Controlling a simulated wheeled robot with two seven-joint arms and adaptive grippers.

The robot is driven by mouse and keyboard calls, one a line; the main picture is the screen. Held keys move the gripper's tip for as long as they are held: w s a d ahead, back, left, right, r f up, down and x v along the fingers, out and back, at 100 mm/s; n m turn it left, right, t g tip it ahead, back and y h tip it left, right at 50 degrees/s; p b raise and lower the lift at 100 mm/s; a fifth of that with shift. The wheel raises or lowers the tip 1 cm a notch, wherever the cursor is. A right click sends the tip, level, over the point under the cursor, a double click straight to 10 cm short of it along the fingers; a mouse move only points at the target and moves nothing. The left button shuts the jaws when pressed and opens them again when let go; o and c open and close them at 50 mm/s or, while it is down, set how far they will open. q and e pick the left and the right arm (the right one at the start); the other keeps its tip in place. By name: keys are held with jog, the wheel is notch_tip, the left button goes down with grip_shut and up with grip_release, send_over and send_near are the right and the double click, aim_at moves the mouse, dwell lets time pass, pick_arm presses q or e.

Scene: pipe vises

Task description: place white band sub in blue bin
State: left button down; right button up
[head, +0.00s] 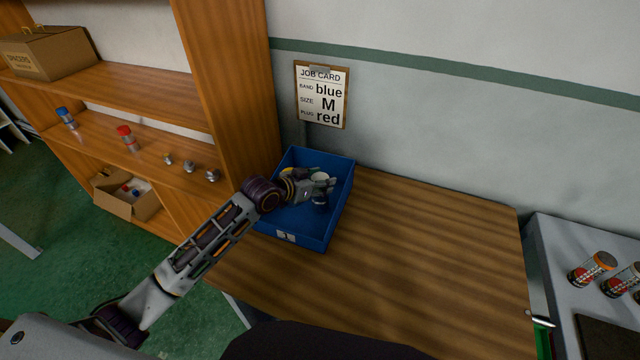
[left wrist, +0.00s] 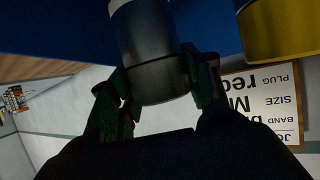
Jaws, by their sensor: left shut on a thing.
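The blue bin (head: 343,190) stands on the wooden table against the wall. My left gripper (head: 320,190) is inside the bin's outline, shut on a grey cylindrical part with a whitish end, the white band sub (head: 320,177). In the left wrist view the sub (left wrist: 155,55) sits between the two fingers (left wrist: 160,85), its light end at the top edge of the picture. I cannot tell whether it touches the bin floor. A yellow-banded part (left wrist: 280,28) is beside it; a bit of yellow (head: 287,171) also shows in the bin. My right gripper is not in view.
A job card (head: 321,95) hangs on the wall behind the bin. The wooden table (head: 430,240) is clear right of the bin. A shelf (head: 150,150) at left holds several small parts.

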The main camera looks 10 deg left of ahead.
pick_arm(q)
jog(key=shift+f, duration=0.55)
jog(key=c, duration=0.7)
grip_release()
jog(key=shift+f, duration=0.1)
jog(key=shift+s, duration=0.1)
jog(key=shift+b+v, duration=0.35)
jog(key=shift+v, duration=5.65)
